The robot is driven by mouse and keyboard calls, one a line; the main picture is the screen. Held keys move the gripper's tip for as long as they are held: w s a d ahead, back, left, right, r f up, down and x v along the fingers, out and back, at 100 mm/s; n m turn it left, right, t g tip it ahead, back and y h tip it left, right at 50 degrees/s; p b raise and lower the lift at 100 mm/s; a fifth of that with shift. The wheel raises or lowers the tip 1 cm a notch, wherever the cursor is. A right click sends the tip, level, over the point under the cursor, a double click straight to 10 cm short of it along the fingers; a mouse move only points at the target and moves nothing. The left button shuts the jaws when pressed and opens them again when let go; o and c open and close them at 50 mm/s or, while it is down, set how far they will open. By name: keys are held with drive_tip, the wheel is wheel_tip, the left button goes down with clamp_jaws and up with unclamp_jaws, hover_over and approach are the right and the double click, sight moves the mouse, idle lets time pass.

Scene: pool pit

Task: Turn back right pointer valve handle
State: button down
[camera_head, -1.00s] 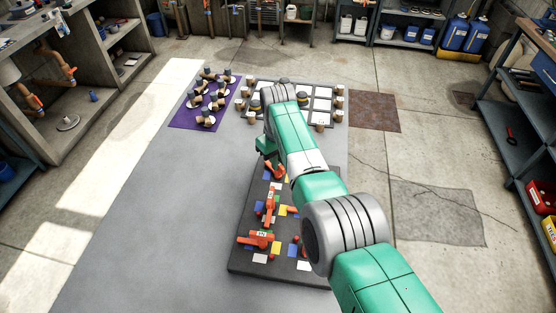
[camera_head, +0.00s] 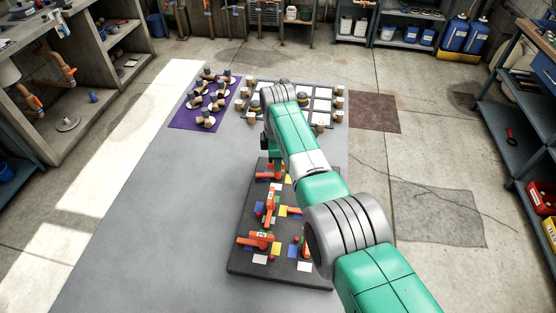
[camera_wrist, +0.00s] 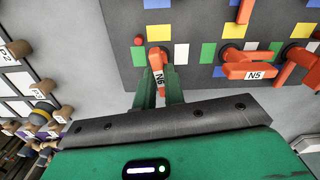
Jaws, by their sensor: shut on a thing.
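In the wrist view, my gripper (camera_wrist: 161,88) is shut on an orange pointer handle labelled N6 (camera_wrist: 157,65). The handle lies between the two green fingers, its pivot toward the dark board (camera_wrist: 190,45) and its label end toward the palm. In the head view, this handle (camera_head: 267,175) lies roughly crosswise at the far end of the board (camera_head: 250,185). My arm hides part of the gripper and the right side of the board there.
Other orange handles stand close by on the board, one at its near left (camera_head: 260,240) and one mid-board (camera_head: 269,208). Coloured squares lie around them. A purple mat (camera_head: 180,117) with several knobbed pieces lies beyond. The grey tabletop left of the board is clear.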

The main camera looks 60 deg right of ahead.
drive_tip(key=n, duration=0.4)
drive_tip(key=shift+n, duration=0.3)
drive_tip(key=n, duration=0.3)
drive_tip(key=shift+n, duration=0.4)
drive_tip(key=n, duration=0.3)
drive_tip(key=shift+n+b, duration=0.35)
drive_tip(key=shift+n, duration=1.75)
drive_tip(key=c, duration=1.5)
unclamp_jaws()
